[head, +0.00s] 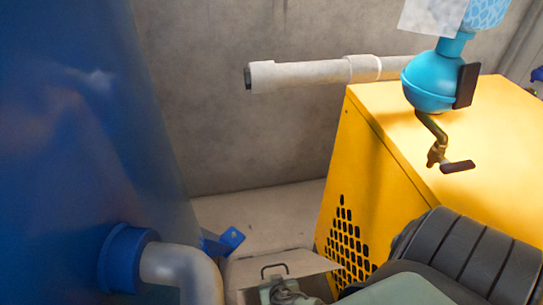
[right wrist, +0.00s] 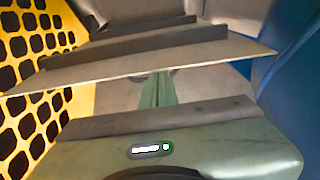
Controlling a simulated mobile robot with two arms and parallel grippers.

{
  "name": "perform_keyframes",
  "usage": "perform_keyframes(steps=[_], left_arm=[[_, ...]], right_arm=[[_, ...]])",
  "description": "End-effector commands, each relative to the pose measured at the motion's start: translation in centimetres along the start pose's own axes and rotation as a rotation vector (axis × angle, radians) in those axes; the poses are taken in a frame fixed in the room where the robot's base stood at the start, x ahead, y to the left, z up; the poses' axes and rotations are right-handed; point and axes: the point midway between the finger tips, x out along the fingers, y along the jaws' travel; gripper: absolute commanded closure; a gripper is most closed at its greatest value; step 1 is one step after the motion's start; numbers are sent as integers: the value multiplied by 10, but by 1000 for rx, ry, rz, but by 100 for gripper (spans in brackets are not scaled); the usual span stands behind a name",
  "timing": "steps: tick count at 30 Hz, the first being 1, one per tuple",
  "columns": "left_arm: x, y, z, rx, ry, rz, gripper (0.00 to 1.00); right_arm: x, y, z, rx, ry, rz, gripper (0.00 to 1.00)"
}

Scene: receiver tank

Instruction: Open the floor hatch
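The floor hatch lid (head: 305,262) is a pale plate with a dark handle (head: 274,267), low in the head view between the blue tank and the yellow cabinet. It looks raised at a tilt. In the right wrist view the lid (right wrist: 110,72) crosses the picture as a slanted plate above the palm. My right gripper (head: 290,292) is at the lid's near side. In the right wrist view its green fingers (right wrist: 157,90) appear together, running under the lid's edge; their tips are hidden. I cannot see it holding the handle. My left gripper is not in view.
A large blue tank (head: 70,130) with a grey pipe elbow (head: 185,265) stands left. The yellow cabinet (head: 385,170) stands close on the right, its perforated side also in the right wrist view (right wrist: 30,60). A pale pipe (head: 310,73) runs along the back wall. Some floor (head: 265,215) behind is bare.

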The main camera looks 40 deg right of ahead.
Motion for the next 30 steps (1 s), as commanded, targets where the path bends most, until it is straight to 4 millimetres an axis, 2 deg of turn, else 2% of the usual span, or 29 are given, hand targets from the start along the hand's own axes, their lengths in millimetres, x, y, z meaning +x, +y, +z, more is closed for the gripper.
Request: perform_keyframes(steps=[7,15,21,26,30], left_arm=[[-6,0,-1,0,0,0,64],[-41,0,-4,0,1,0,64],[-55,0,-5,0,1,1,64],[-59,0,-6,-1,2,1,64],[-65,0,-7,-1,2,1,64]], right_arm=[[-7,0,0,0,-5,0,100],[-50,-1,-6,1,-7,-1,100],[-71,-2,-7,-1,-3,-1,100],[-66,-5,-21,2,-21,9,100],[-43,-15,-61,10,-101,35,100]])
